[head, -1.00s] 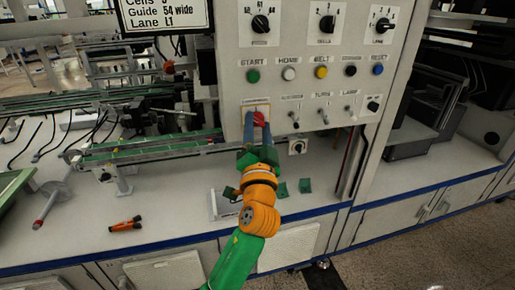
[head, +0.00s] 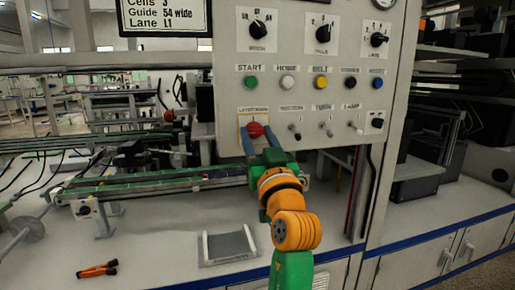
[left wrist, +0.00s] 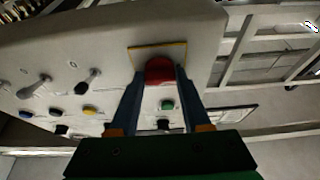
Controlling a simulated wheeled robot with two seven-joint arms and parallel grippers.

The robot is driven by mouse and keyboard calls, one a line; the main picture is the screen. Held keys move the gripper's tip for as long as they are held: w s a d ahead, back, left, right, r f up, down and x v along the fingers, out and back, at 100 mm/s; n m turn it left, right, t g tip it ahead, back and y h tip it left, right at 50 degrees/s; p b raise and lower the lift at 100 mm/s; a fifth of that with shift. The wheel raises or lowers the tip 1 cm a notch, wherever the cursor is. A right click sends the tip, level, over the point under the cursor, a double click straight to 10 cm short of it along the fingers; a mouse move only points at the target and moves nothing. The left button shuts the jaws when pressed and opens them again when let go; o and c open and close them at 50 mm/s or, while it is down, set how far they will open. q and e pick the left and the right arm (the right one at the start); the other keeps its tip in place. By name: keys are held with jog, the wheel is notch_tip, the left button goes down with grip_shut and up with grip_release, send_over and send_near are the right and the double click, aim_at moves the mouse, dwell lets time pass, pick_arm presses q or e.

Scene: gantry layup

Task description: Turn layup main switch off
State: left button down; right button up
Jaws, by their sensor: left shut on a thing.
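The red layup main switch (head: 255,129) sits on a yellow-edged plate at the lower left of the grey control panel (head: 225,100). Its lettering is too small to read surely. My left gripper (head: 257,137) reaches up to it from below, one blue-grey finger on each side, shut on the red knob. In the left wrist view the red knob (left wrist: 159,71) lies between the tips of the two fingers (left wrist: 160,84). The knob's turn position is hard to tell. My right gripper is not in view.
Small toggles (head: 295,131) stand right of the switch. A row of buttons, from the green START button (head: 250,83) rightward, and rotary selectors (head: 257,29) are above. A conveyor (head: 150,182) runs left. A grey tray (head: 228,246) and orange-black tool (head: 97,269) lie on the bench.

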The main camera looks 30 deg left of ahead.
pick_arm(q)
jog(key=shift+r, duration=0.1)
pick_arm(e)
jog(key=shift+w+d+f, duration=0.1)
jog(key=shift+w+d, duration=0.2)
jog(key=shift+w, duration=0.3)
pick_arm(q)
jog(key=shift+c, duration=1.8)
grip_release()
jog(key=b+v, duration=0.4)
jog(key=v, duration=0.3)
jog(key=shift+b, duration=0.3)
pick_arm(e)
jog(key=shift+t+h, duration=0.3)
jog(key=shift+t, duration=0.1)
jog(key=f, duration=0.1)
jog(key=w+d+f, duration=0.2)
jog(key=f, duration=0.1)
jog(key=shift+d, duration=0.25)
